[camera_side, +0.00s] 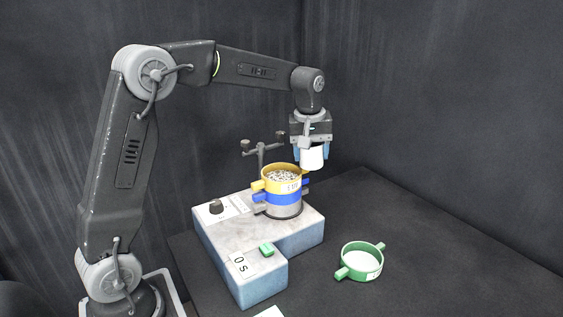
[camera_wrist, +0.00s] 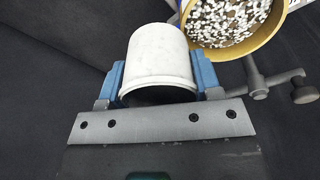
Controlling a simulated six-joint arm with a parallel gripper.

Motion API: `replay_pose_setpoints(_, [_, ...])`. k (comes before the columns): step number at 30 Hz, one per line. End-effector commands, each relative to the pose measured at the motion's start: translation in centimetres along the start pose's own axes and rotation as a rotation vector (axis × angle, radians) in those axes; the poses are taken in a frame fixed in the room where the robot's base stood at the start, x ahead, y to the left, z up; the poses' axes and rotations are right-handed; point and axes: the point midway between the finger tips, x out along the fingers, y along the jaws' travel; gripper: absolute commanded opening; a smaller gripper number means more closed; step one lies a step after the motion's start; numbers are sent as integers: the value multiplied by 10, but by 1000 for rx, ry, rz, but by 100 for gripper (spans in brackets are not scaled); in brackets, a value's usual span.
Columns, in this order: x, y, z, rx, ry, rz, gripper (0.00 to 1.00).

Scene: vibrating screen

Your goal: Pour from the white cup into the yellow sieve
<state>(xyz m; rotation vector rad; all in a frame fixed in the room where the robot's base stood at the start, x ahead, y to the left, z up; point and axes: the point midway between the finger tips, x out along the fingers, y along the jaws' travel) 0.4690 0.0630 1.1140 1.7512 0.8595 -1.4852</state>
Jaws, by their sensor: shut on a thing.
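My gripper (camera_side: 312,151) is shut on the white cup (camera_side: 312,158), with its blue fingers on both sides of it. In the wrist view, the cup (camera_wrist: 158,58) sits between the gripper's fingers (camera_wrist: 160,82). The cup is held above and just right of the yellow sieve (camera_side: 268,182). The cup's contents are hidden in both views.
The stack stands on the shaker machine (camera_side: 240,240), which has a knob (camera_side: 215,207), a green button (camera_side: 266,249) and a "0 s" display. A clamp post (camera_side: 261,153) rises behind the stack. A green sieve (camera_side: 361,262) lies on the table at right.

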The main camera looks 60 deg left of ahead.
Motion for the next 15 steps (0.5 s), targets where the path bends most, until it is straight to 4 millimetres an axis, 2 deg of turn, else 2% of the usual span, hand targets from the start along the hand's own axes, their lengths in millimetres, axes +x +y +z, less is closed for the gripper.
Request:
replay_pose_setpoints(7, [-4,-1,-1,0,1,-2,34])
replay_pose_setpoints(15, [-27,1,-4,10,13,-67,34])
